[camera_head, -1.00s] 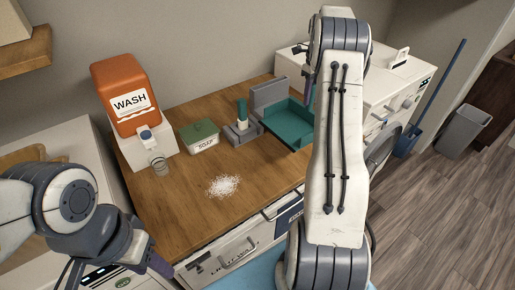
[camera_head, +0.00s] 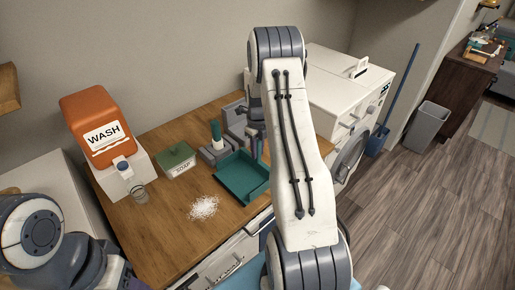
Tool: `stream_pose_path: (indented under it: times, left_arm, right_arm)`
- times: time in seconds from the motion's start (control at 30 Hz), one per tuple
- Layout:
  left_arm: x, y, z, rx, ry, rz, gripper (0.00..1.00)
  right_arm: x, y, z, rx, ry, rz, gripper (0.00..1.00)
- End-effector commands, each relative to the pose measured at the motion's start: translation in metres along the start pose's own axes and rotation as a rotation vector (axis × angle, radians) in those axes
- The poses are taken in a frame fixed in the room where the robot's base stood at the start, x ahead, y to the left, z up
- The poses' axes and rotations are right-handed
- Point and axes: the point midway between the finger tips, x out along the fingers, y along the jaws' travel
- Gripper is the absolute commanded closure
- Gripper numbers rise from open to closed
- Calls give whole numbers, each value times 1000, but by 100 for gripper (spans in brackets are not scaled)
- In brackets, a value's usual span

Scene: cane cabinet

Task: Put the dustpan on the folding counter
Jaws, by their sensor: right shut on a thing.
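The teal dustpan (camera_head: 240,180) rests on or just above the wooden counter (camera_head: 165,228), right of the white powder pile (camera_head: 204,207). I cannot tell whether its underside touches the wood. My right gripper (camera_head: 254,145) is shut on the dustpan at its back right side; my forearm hides most of the gripper and part of the dustpan. My left arm is at the lower left, with its gripper (camera_head: 125,278) cut off by the frame edge, so its jaws cannot be judged.
An orange WASH dispenser (camera_head: 96,125), a green-lidded SOAP box (camera_head: 177,160) and a grey holder with a teal-handled item (camera_head: 217,145) stand along the counter's back. A white washer (camera_head: 345,88) is to the right. The counter's front left is clear.

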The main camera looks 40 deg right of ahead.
Motion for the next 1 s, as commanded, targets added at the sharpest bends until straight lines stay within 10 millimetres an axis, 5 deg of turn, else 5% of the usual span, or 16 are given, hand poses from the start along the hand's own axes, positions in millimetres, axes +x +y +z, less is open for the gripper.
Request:
stream_pose_path:
  times: [0.43, 0.47, 0.5, 0.53, 1.0]
  left_arm:
    - [0, 0, 0, 0, 0, 0, 50]
    - [-1, 0, 0, 0, 0, 0, 50]
    - [-1, 0, 0, 0, 0, 0, 50]
    - [-1, 0, 0, 0, 0, 0, 50]
    - [5, 0, 0, 0, 0, 0, 50]
  right_arm:
    - [10, -1, 0, 0, -2, -1, 100]
    - [9, -1, 0, 0, -2, -1, 61]
    - [9, -1, 0, 0, -2, -1, 46]
    - [9, -1, 0, 0, -1, -1, 43]
    - [-6, -2, 1, 0, -5, -4, 43]
